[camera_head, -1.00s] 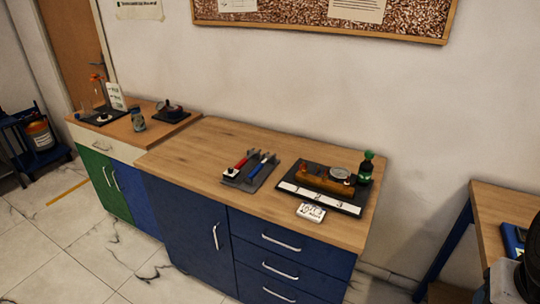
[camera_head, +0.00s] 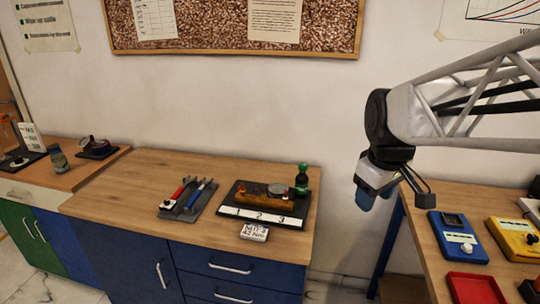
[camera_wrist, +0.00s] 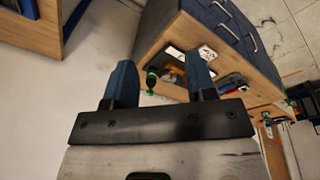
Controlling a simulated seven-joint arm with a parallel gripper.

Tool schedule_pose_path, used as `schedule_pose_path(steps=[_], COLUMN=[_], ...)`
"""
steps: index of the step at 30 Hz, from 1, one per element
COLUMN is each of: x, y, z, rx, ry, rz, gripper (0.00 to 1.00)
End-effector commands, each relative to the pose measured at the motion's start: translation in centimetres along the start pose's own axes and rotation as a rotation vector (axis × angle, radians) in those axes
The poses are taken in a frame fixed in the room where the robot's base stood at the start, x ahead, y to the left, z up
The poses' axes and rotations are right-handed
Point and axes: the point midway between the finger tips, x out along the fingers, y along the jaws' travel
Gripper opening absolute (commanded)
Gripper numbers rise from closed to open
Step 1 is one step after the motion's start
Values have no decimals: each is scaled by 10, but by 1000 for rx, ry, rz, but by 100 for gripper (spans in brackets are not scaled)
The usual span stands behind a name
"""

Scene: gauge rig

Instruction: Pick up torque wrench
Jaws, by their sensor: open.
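Two long tools lie side by side on a dark tray (camera_head: 205,200) on the wooden cabinet top. One has a red handle (camera_head: 180,188) and one a blue handle (camera_head: 199,190); I cannot tell for sure which is the torque wrench. The tools also show small and upside down in the wrist view (camera_wrist: 234,83). My gripper (camera_head: 392,198) is open and empty, in the air right of the cabinet and well apart from the tools. Its two blue fingers stand apart in the wrist view (camera_wrist: 161,78).
A black base plate (camera_head: 236,222) with a brown fixture (camera_head: 255,200), a round gauge (camera_head: 278,189) and a green bottle (camera_head: 302,178) is right of the tools. The right bench holds a blue box (camera_head: 457,240) and a red tray (camera_head: 478,290).

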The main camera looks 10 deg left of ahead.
Motion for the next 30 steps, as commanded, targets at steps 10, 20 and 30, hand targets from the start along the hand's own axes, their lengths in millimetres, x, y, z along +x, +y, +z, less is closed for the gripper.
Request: schedule_pose_path(steps=[10,20,30], x=[9,29,60], y=[2,-12,-44], z=[-100,-196,-292], rx=[-354,-692,-1040], ry=[-10,-14,-13], rz=[-30,-58,-89], gripper=[51,51,51])
